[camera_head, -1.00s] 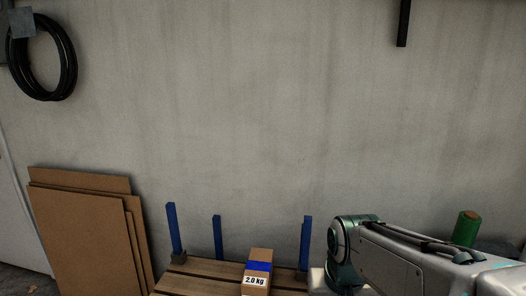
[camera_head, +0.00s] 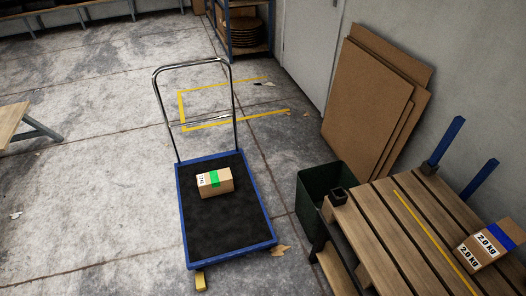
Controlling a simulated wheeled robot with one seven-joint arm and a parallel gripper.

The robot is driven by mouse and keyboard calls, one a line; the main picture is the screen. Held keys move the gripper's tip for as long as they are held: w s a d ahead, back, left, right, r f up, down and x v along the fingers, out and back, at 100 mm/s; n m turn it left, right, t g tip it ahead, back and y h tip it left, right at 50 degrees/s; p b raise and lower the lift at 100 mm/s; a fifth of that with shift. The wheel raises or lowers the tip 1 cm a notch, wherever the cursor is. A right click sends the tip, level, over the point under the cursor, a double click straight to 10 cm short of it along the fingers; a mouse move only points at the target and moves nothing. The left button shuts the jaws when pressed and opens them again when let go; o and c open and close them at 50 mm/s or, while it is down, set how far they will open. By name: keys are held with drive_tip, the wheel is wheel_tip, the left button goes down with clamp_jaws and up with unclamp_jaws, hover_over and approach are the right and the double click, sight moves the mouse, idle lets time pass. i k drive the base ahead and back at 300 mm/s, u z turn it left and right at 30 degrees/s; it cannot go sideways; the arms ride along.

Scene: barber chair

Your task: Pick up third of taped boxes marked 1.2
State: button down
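A brown box with green tape (camera_head: 215,181) lies on the black deck of a blue-framed platform cart (camera_head: 183,240). It has a white label on its left end, too small to read. Another brown box with blue tape (camera_head: 492,246) sits on a slatted wooden pallet surface (camera_head: 385,225) at the right edge. Its labels read 2.0 KG. No box with a readable 1.2 mark shows. My gripper is not in view.
The cart's chrome handle (camera_head: 193,62) rises at its far end. A dark green bin (camera_head: 322,187) stands between cart and pallet. Cardboard sheets (camera_head: 365,100) lean on the wall. Blue posts (camera_head: 446,143) rise along the pallet's wall side.

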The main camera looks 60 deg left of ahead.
sight(215, 182)
drive_tip(key=k, duration=0.35)
drive_tip(key=u, duration=3.65)
drive_tip(key=k, duration=0.3)
drive_tip(key=z, duration=1)
drive_tip(key=k, duration=0.5)
drive_tip(key=u, duration=0.95)
drive_tip(key=i, duration=0.7)
drive_tip(key=u, duration=0.05)
